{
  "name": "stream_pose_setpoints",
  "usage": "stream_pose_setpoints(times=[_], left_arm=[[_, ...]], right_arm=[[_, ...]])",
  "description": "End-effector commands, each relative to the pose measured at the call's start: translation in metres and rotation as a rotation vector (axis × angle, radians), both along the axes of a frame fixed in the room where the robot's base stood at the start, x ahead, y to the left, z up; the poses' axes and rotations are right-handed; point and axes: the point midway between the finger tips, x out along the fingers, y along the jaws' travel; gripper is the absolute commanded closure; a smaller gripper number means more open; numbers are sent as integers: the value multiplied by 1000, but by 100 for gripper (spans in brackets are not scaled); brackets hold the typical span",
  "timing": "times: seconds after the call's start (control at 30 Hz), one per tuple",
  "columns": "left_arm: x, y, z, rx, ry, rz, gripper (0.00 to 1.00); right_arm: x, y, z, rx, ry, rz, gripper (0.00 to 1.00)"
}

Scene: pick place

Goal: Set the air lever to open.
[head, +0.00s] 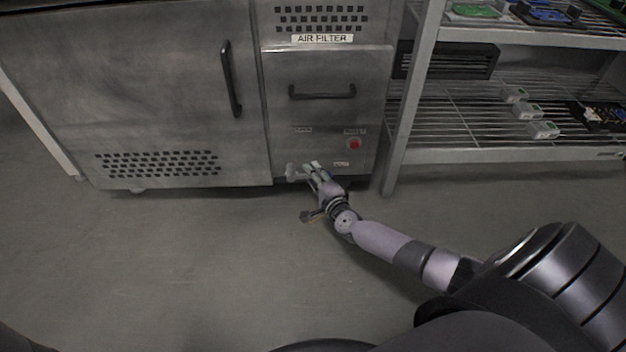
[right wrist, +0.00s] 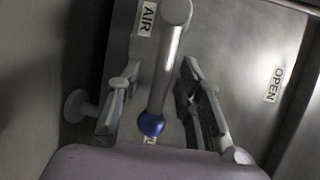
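The air lever (right wrist: 165,70) shows in the right wrist view as a grey metal rod with a round hub at the top and a blue ball (right wrist: 151,124) at its free end. An AIR label (right wrist: 147,18) is beside the hub. An OPEN label (right wrist: 273,85) is to the right, and the lever does not point at it. My right gripper (right wrist: 160,100) is open, with one finger on each side of the lever and gaps showing. In the head view my right gripper (head: 313,170) is low at the cabinet front and hides much of the lever. My left gripper is not in view.
The grey cabinet (head: 180,80) has an AIR FILTER label (head: 322,39), a drawer handle (head: 322,92) and a red button (head: 354,143) above the right gripper. A wire shelf (head: 465,120) with small boxes stands to the right. The floor (head: 180,260) in front is clear.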

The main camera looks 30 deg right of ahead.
Motion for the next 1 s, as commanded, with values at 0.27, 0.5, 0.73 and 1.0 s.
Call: stream_pose_setpoints(times=[0.27,0.5,0.73,1.0], left_arm=[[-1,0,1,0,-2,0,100],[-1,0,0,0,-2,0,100],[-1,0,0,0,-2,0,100],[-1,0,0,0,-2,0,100]], right_arm=[[2,0,0,1,1,1,67],[2,0,0,1,1,0,82],[1,0,0,1,1,0,97],[1,0,-1,0,1,1,100]])
